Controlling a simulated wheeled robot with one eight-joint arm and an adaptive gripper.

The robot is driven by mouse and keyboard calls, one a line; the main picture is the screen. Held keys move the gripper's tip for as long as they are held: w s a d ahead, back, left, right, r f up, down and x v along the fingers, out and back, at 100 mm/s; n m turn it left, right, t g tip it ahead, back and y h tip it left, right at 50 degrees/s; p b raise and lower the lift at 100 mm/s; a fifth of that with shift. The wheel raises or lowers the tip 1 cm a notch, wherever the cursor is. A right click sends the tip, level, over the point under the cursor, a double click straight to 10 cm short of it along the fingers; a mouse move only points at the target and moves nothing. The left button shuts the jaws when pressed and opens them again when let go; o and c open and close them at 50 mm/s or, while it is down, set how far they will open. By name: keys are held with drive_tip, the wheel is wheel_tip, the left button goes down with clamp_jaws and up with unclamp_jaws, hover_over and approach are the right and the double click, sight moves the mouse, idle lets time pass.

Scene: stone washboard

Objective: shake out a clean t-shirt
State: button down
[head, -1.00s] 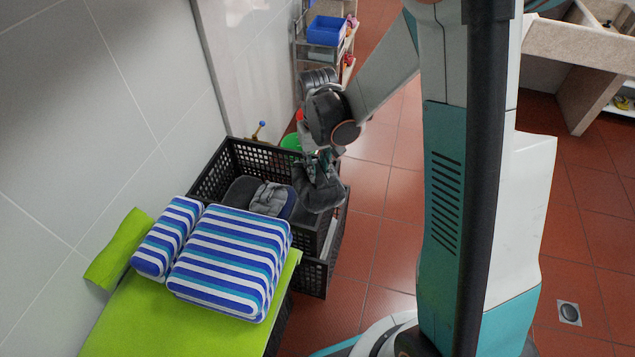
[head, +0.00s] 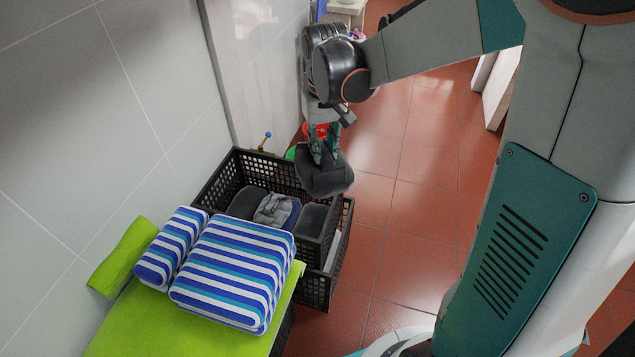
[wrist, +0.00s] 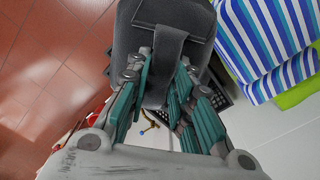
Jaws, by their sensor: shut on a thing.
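My gripper (head: 325,156) points down and is shut on a dark grey folded cloth (head: 325,178), which may be a t-shirt. The cloth hangs above the right side of the black crate (head: 327,240). In the wrist view, the teal-padded fingers of my gripper (wrist: 158,85) pinch a raised fold of the dark grey cloth (wrist: 200,22). The cloth still looks compact and folded. In the crate lie a lighter grey cloth (head: 272,209) and another dark folded piece (head: 312,219).
Blue-and-white striped cushions (head: 235,270) rest on a lime-green surface (head: 130,325) in front of the crate. A tiled wall (head: 90,130) bounds the left. The red tiled floor (head: 400,220) right of the crate is clear. A red item (head: 318,130) stands behind it.

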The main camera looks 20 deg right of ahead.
wheel_tip(320, 180, down, 12)
drive_tip(key=f, duration=0.1)
wheel_tip(320, 180, up, 21)
drive_tip(key=shift+f, duration=0.15)
wheel_tip(320, 180, down, 20)
